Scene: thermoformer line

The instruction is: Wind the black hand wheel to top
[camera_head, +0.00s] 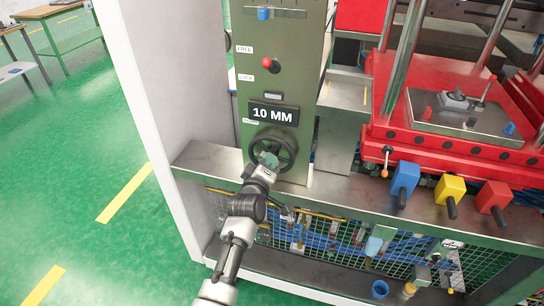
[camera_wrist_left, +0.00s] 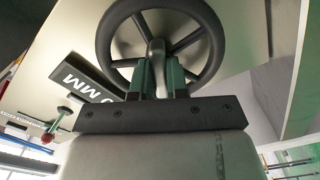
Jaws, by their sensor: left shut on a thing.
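The black hand wheel (camera_head: 288,147) is mounted upright on the olive green panel, under a sign that reads 10 MM (camera_head: 274,114). In the left wrist view the wheel (camera_wrist_left: 212,42) shows its rim and spokes. My left gripper (camera_head: 268,160) is at the lower left part of the wheel in the head view. The fingers hide the handle's lower part. My right gripper is not in view.
A red-knobbed lever (camera_head: 270,64) sits above the sign, between the labels FREE and LOCK. A metal ledge (camera_head: 350,197) runs below the wheel. Blue, yellow and red blocks (camera_head: 449,190) stand to the right. A white post (camera_head: 170,90) is at the left.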

